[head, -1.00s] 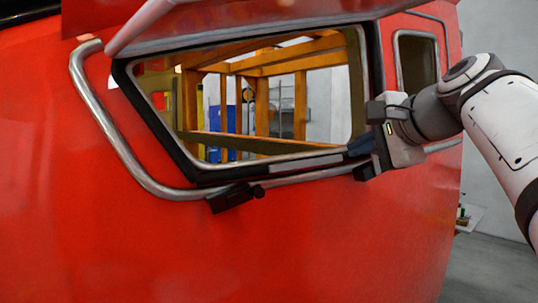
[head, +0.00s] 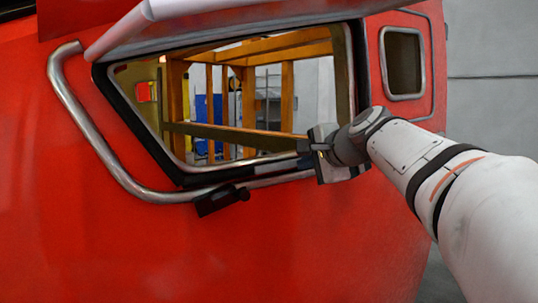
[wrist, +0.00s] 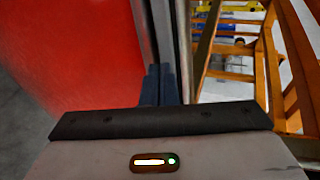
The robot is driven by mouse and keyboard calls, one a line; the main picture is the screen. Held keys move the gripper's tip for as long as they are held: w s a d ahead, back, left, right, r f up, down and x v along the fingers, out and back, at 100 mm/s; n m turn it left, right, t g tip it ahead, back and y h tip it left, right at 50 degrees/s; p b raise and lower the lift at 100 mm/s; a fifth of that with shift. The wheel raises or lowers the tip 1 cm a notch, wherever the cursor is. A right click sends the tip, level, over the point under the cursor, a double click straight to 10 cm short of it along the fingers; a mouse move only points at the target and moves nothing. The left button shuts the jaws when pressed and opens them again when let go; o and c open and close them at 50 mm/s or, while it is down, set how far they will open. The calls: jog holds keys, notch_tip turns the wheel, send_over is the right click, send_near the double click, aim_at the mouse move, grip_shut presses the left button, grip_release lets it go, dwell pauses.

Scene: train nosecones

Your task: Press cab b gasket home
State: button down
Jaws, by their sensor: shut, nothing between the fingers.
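The red cab (head: 120,235) has a window opening edged by a dark gasket (head: 150,140), which shows along the left and lower sides. My gripper (wrist: 161,75) is shut and empty, its dark blue fingertips together. In the head view my gripper stands at the lower edge of the window, near the lower right corner. In the wrist view the fingertips lie over the line of the window edge (wrist: 160,25). I cannot tell whether they touch the gasket, and the gripper hides the stretch behind it.
A bent metal handrail (head: 85,135) runs down the left side and under the window. A black bracket (head: 222,200) sticks out below it. A raised panel (head: 190,20) overhangs the top. Wooden framing (head: 287,95) stands beyond the opening. A small side window (head: 403,62) is at right.

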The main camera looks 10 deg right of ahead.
jog(key=shift+w+a+f, duration=0.1)
jog(key=shift+w+a, duration=0.15)
jog(key=shift+w, duration=0.5)
jog(key=shift+w+a, duration=0.3)
jog(key=shift+w, duration=0.3)
jog(key=f+b+v, duration=0.1)
jog(key=b+v, duration=0.2)
jog(key=v, duration=1.1)
